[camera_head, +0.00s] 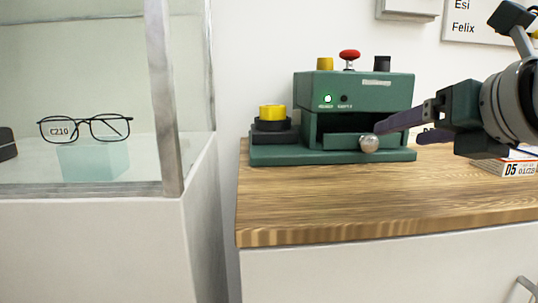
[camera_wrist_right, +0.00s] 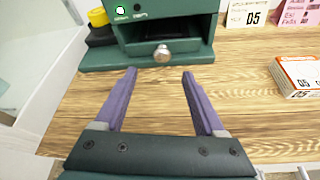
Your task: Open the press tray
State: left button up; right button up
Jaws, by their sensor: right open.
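The green press (camera_head: 355,92) stands on the wooden counter, with a dark opening low in its front. The press tray (camera_head: 340,141) sits low in that opening, with a round metal knob (camera_head: 369,143) on its front. The tray appears pushed in; I cannot tell exactly how far. My right gripper (camera_head: 400,131) comes in from the right, its purple fingers open and empty. In the right wrist view the knob (camera_wrist_right: 162,53) lies just beyond and between the fingertips (camera_wrist_right: 159,73), apparently not touched. My left gripper is not in view.
A red button (camera_head: 349,55) tops the press. A yellow-topped black piece (camera_head: 271,113) is at its left. A white-orange box (camera_wrist_right: 298,75) lies on the counter to the right. A glass case (camera_head: 164,95) with glasses (camera_head: 85,128) stands left. The counter front (camera_head: 330,210) is clear.

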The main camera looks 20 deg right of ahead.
aim_at(373, 143)
jog(key=shift+w+d+f, duration=0.2)
jog(key=shift+w, duration=0.15)
jog(key=b+x, duration=0.2)
jog(key=x, duration=0.5)
jog(key=shift+s+b, duration=0.1)
jog(key=shift+b, duration=0.2)
jog(key=shift+w+d+f, duration=0.15)
jog(key=shift+w+f, duration=0.05)
jog(key=shift+w, duration=0.45)
jog(key=shift+c, duration=0.3)
jog(key=c, duration=0.9)
grip_shut()
